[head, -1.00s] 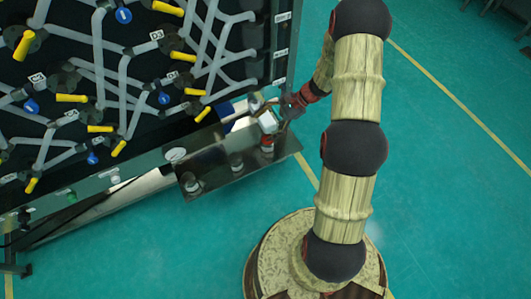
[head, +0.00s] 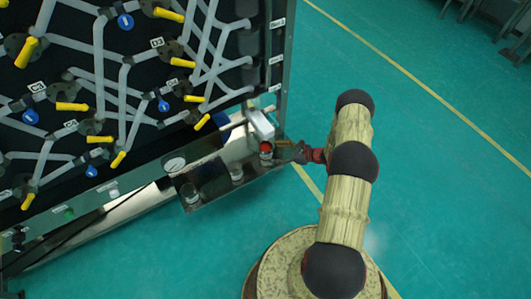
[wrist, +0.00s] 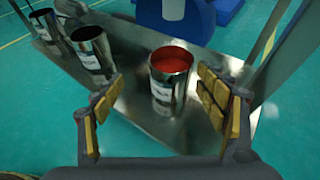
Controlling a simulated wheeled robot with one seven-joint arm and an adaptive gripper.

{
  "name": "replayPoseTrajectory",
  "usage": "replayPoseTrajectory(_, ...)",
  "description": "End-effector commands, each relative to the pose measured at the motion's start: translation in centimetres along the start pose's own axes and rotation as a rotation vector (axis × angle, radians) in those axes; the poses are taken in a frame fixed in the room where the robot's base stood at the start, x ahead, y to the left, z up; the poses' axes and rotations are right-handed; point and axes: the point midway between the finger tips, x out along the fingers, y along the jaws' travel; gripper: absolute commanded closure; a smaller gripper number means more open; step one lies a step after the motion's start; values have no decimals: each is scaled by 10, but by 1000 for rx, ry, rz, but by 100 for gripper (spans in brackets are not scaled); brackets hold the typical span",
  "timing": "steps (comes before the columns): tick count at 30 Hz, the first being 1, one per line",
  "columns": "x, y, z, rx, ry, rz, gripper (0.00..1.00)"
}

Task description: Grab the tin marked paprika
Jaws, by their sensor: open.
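A silver tin with red contents (wrist: 172,82) stands upright on a metal shelf (wrist: 150,115); its white label is too small to read. It also shows in the head view (head: 266,150), at the shelf's right end. My gripper (wrist: 162,108) is open. In the wrist view its padded fingers flank the tin to left and right, with the tin ahead and apparently clear of both. In the head view my gripper (head: 291,151) is just right of the tin. Two other silver tins with darker contents, a middle one (wrist: 91,52) and a far one (wrist: 48,30), stand to the left.
A dark panel with grey pipes and yellow handles (head: 100,90) rises behind the shelf. A grey block-like part (head: 260,124) is just behind the red-filled tin. A round pale disc (head: 174,164) sits near the shelf's left end. Green floor is open to the right.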

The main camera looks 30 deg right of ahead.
Motion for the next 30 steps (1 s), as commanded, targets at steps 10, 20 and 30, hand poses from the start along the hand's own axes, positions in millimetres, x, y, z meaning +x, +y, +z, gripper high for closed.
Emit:
replayPoseTrajectory(10, 22, -17, -17, 52, -21, -73, 27)
replayPoseTrajectory(20, 55, -15, -18, 52, -21, -70, 27)
replayPoseTrajectory(30, 80, -18, -15, 51, -20, -73, 27)
